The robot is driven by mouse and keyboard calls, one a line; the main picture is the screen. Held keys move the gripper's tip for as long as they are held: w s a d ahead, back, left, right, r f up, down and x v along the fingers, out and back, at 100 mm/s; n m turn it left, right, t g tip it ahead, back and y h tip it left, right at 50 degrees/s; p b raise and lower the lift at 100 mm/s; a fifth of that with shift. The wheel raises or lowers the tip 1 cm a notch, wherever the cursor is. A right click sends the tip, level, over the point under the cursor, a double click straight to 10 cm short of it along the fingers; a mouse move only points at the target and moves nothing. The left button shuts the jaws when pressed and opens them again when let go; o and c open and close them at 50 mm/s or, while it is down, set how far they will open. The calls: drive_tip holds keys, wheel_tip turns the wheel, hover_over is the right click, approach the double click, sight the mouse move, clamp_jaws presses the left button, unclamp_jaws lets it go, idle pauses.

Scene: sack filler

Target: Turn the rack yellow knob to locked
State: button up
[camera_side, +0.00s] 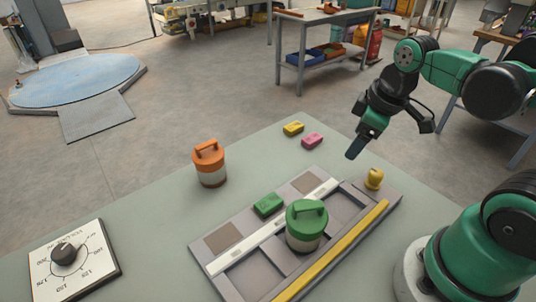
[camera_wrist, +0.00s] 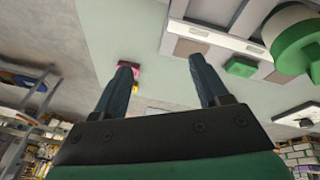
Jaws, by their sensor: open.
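The rack (camera_side: 222,275) is a grey tray with compartments lying on the pale green table. The yellow knob (camera_side: 373,178) sits upright at its far right corner, beside the end of a yellow bar (camera_side: 335,248). I cannot read a locked mark on it. My gripper (camera_side: 353,153) is above the table, up and left of the knob in the side view and apart from it. In the wrist view my gripper (camera_wrist: 161,61) has its two dark fingers spread with nothing between them. The knob does not show in the wrist view.
A green-lidded canister (camera_side: 306,225) stands in the rack, with a green block (camera_side: 269,205) near the white bar (camera_side: 270,228). An orange canister (camera_side: 209,164), a yellow block (camera_side: 293,129) and a pink block (camera_side: 312,141) stand behind. A dial panel (camera_side: 72,263) is at the left.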

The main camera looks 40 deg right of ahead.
sight(378, 172)
drive_tip(key=s+d+n+g, duration=0.1)
drive_tip(key=s+d+f+n+g, duration=0.1)
drive_tip(key=s+d+n+g, duration=0.1)
drive_tip(key=n, duration=0.1)
drive_tip(key=shift+s+d+f+y, duration=0.2)
drive_tip(key=shift+s+f+y, duration=0.1)
drive_tip(key=shift+s+f, duration=0.1)
drive_tip(key=shift+f, duration=2.7)
drive_tip(key=shift+c, duration=0.3)
clamp_jaws()
